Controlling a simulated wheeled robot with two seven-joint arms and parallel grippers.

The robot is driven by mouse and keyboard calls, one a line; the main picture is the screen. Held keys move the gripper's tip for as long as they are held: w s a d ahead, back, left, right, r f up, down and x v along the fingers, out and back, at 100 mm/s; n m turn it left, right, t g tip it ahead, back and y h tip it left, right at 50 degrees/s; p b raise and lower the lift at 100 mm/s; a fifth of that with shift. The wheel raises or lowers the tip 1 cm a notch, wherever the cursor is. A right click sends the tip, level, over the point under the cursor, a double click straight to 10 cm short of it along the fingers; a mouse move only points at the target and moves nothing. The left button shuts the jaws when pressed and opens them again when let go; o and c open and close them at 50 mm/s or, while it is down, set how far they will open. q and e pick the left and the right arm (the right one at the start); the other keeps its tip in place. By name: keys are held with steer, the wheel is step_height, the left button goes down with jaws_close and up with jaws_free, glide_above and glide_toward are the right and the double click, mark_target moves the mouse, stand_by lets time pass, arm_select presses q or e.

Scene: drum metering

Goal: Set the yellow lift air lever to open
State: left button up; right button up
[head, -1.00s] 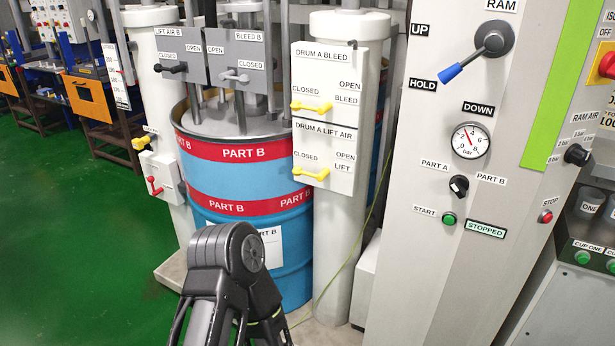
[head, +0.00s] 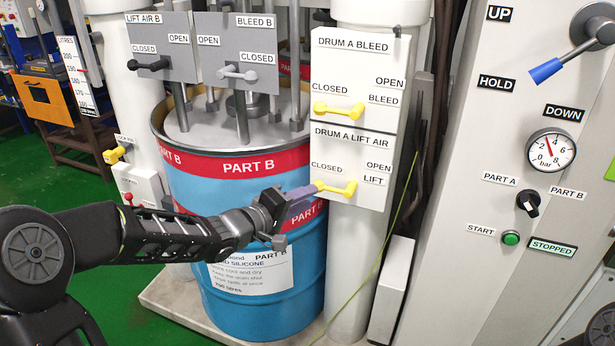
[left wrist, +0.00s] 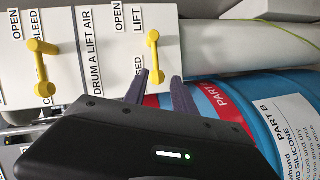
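The yellow lift air lever (head: 338,188) is on the white Drum A Lift Air panel (head: 335,152). It lies level, its left end below the word CLOSED. My left gripper (head: 314,190) reaches in from the left, its fingertips at the lever's left end. In the left wrist view, the yellow lift air lever (left wrist: 153,50) has its lower end between the two spread fingertips of my left gripper (left wrist: 160,77). The fingers look apart, with gaps beside the lever; contact cannot be told. My right gripper is not in view.
The yellow bleed lever (head: 338,110) sits just above on the Drum A Bleed panel (head: 354,72). The blue Part B drum (head: 205,185) stands behind my left forearm. A control column (head: 460,130) with a gauge (head: 551,150) stands to the right.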

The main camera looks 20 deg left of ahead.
mark_target(330, 189)
arm_select(q)
steer(key=n, duration=0.1)
steer(key=d+n, duration=0.1)
steer(key=n, duration=0.1)
steer(key=shift+r+h, duration=0.3)
steer(key=shift+h, duration=0.1)
steer(key=shift+a, duration=0.1)
steer(key=b+x, duration=0.1)
steer(key=x, duration=0.6)
steer(key=shift+w+d+f+b, duration=0.15)
steer(key=shift+w+d+b, duration=0.05)
steer(key=shift+w+b, duration=0.1)
jaws_close()
